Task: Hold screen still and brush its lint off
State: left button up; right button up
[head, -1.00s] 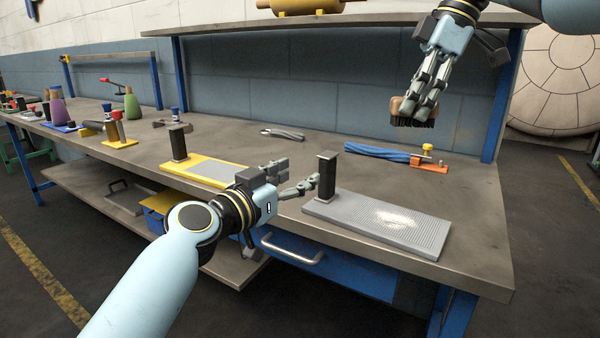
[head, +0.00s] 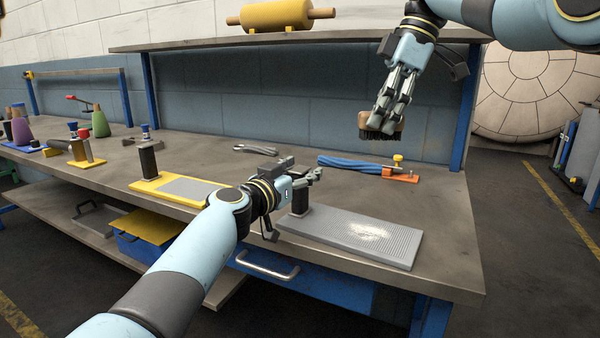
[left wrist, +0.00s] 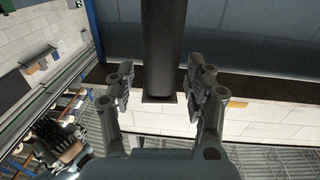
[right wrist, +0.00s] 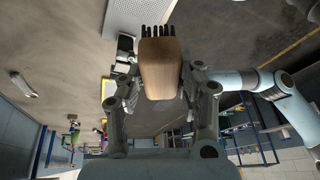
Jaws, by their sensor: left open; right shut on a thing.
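The screen (head: 330,232) is a grey ribbed plate lying on the bench, with a patch of white lint (head: 372,231) right of its middle. A dark upright handle (head: 299,198) stands at its left end, partly hidden by my left gripper (head: 308,176). In the left wrist view, the dark handle (left wrist: 163,50) stands between the open fingers (left wrist: 163,92); I cannot tell whether they touch it. My right gripper (head: 388,115) is shut on a wooden brush (head: 380,134), held in the air above the bench. The right wrist view shows the brush's wooden block (right wrist: 160,68) and dark bristles (right wrist: 158,31).
A yellow-framed screen (head: 180,190) with its own dark handle lies to the left. Blue cloth (head: 345,163) by an orange clamp (head: 400,177) and a grey tool (head: 256,150) lie behind. A shelf (head: 300,40) overhangs the back. Bench right of the screen is clear.

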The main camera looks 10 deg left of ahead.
pick_arm(q)
grip_shut()
dwell(1.1)
